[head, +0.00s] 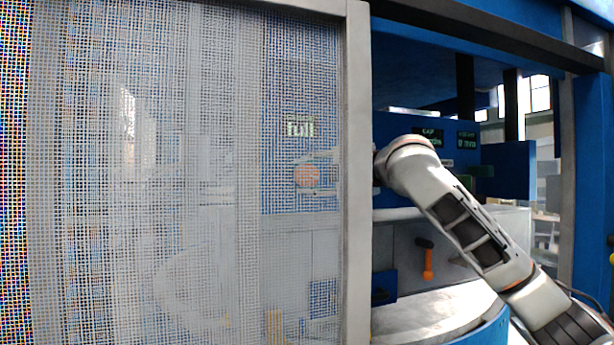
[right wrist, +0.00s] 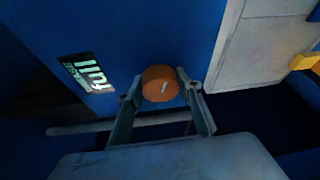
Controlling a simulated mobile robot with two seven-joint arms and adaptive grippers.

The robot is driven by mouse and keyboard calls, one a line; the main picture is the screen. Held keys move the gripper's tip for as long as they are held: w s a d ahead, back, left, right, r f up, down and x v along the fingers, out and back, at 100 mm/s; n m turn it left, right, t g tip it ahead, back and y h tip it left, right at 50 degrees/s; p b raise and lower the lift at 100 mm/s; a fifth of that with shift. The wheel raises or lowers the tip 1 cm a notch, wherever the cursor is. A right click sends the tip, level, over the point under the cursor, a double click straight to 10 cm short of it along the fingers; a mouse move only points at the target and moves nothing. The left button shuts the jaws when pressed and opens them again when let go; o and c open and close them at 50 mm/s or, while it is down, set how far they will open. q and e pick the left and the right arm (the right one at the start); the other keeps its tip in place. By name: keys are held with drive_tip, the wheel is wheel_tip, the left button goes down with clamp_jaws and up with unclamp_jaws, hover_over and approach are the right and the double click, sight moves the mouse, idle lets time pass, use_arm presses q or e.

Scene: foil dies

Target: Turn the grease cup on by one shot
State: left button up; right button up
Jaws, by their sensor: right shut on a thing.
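The grease cup (right wrist: 160,84) is a round orange-brown cap with a short pale mark on its face, on a blue wall. My right gripper (right wrist: 166,92) is shut on it, one finger on each side. In the head view, the orange cup (head: 307,176) shows dimly through a mesh guard, with the right gripper (head: 318,163) blurred behind the mesh. A dark label reading "full" (right wrist: 88,73) is beside the cup, and it also shows above the cup in the head view (head: 300,129). My left gripper is not in view.
The grey-framed mesh guard (head: 357,200) covers the left half of the head view. My right arm reaches behind its edge through the opening. A hammer with an orange handle (head: 428,265) hangs inside. A yellow part (right wrist: 305,61) is at the right in the wrist view.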

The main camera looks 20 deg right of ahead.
idle(0.3)
drive_tip(key=o, duration=1.1)
drive_tip(key=shift+v, duration=6.05)
